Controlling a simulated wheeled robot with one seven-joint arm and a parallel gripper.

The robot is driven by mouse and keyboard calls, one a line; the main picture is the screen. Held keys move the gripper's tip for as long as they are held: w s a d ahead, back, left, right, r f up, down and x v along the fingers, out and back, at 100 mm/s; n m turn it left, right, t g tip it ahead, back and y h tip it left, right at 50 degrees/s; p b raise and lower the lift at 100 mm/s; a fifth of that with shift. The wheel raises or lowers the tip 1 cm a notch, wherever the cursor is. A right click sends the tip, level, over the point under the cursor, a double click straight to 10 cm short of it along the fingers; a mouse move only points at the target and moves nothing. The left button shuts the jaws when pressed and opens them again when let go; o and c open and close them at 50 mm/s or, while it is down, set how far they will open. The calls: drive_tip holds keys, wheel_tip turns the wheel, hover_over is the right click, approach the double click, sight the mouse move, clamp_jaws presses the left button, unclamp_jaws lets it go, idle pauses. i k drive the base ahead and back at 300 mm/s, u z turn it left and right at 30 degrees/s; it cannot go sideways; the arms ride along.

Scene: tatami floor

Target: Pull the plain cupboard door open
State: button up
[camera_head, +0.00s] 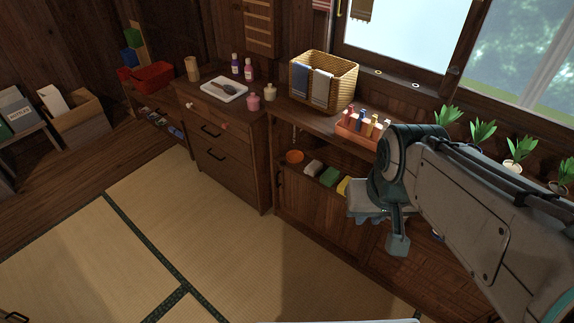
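The plain cupboard door (320,218) is a flat dark-wood panel in the lower front of the long cupboard under the window. It looks shut. A dark upright handle (279,179) sits near its upper left edge. My gripper (382,226) hangs from my arm to the right of the door, apart from the handle. It hides the door's upper right part and some of the front beside it. I cannot make out the gap between its fingers. A second, woven-patterned front (405,287) lies to the right, partly behind my arm.
An open shelf above the door holds an orange bowl (295,157) and a green sponge (329,176). A wicker basket (341,94) and a bottle rack (354,131) stand on top. A drawer chest (238,180) adjoins at left. The tatami (228,255) in front is clear.

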sight(324, 213)
drive_tip(key=u, duration=0.25)
drive_tip(key=i, duration=1.1)
drive_tip(key=z, duration=0.3)
